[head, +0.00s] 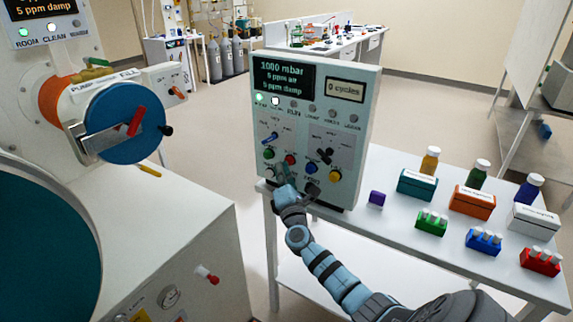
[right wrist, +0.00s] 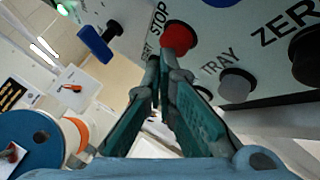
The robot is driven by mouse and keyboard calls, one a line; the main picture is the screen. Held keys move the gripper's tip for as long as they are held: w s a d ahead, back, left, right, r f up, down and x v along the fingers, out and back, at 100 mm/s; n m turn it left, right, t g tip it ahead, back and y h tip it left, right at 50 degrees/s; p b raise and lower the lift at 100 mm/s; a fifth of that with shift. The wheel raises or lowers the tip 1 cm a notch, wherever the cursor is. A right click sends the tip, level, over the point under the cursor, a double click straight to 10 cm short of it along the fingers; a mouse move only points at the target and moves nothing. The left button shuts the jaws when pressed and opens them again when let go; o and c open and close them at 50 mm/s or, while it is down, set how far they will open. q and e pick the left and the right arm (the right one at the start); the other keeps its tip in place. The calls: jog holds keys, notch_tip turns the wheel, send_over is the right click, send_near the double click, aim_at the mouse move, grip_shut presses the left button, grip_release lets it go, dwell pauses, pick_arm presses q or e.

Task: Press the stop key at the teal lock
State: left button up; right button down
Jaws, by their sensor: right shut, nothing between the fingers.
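The control panel (head: 315,120) stands upright on the white table; its screen reads 1000 mbar. Its red stop key (head: 290,159) sits low on the left of its face. In the right wrist view the red key (right wrist: 179,36), marked STOP, is just beyond the fingertips. My right gripper (head: 282,168) is shut and empty, its tips (right wrist: 165,68) close to the key; I cannot tell whether they touch it. A large teal round door (head: 40,240) shows at the lower left in the head view. My left gripper is not in view.
A grey key (right wrist: 236,85) marked TRAY and a blue switch (right wrist: 98,43) are near the right fingertips. A blue round door (head: 125,115) is at the left.

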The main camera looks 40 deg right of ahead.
jog(key=shift+d, duration=0.25)
jog(key=shift+a, duration=0.15)
dwell(0.3)
jog(key=shift+s+a, duration=0.25)
jog(key=shift+a, duration=0.65)
jog(key=a, duration=0.1)
jog(key=s+a+p, duration=0.1)
jog(key=a, duration=0.2)
jog(key=shift+s+a, duration=0.25)
jog(key=shift+a, duration=0.15)
dwell(0.3)
